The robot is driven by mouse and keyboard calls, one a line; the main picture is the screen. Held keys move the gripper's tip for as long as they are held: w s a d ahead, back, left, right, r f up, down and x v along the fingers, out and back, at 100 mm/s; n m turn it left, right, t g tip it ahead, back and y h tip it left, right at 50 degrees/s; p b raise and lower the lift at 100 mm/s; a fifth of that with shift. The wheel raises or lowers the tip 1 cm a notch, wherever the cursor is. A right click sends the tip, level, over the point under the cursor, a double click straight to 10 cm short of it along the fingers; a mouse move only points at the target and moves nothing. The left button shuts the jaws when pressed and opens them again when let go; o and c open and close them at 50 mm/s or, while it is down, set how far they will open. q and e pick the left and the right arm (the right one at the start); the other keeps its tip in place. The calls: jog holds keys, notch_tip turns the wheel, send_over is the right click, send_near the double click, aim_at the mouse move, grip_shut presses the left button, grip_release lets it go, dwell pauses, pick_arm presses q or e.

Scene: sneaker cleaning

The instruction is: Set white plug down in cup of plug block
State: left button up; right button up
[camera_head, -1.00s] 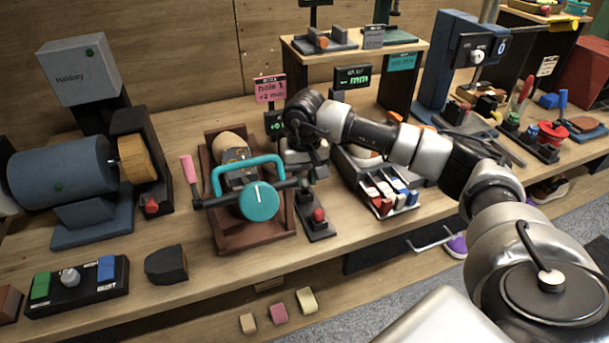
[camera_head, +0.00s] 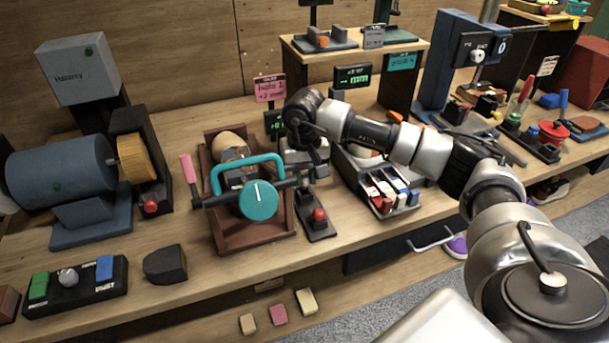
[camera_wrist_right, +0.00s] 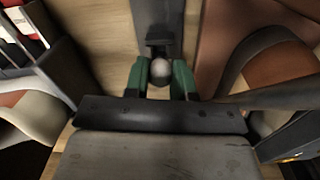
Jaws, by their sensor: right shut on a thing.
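The white plug (camera_wrist_right: 159,71) shows as a pale rounded knob between the green fingers of my right gripper (camera_wrist_right: 160,78) in the right wrist view. The gripper is shut on it. In the head view my right gripper (camera_head: 305,185) points down over the back part of a narrow dark block with a red knob, which looks like the plug block (camera_head: 318,235). The dark block also shows under the fingers in the wrist view (camera_wrist_right: 165,14). The cup is hidden under the plug and fingers, so I cannot tell whether the plug touches it. My left gripper is not in view.
A brown tray (camera_head: 252,241) with a teal-handled clamp (camera_head: 259,200) stands close to the left of the gripper. A rack of red, white and blue pieces (camera_head: 388,192) stands to the right. Bare bench lies in front of the dark block.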

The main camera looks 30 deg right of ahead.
aim_at(305, 175)
jog(key=shift+f+b, duration=1.1)
jog(key=shift+f, duration=0.3)
jog(key=o, duration=1)
jog(key=shift+c, duration=0.2)
jog(key=shift+r, duration=0.1)
notch_tip(305, 175, up, 11)
jog(key=shift+f, duration=0.1)
jog(key=shift+f, duration=0.1)
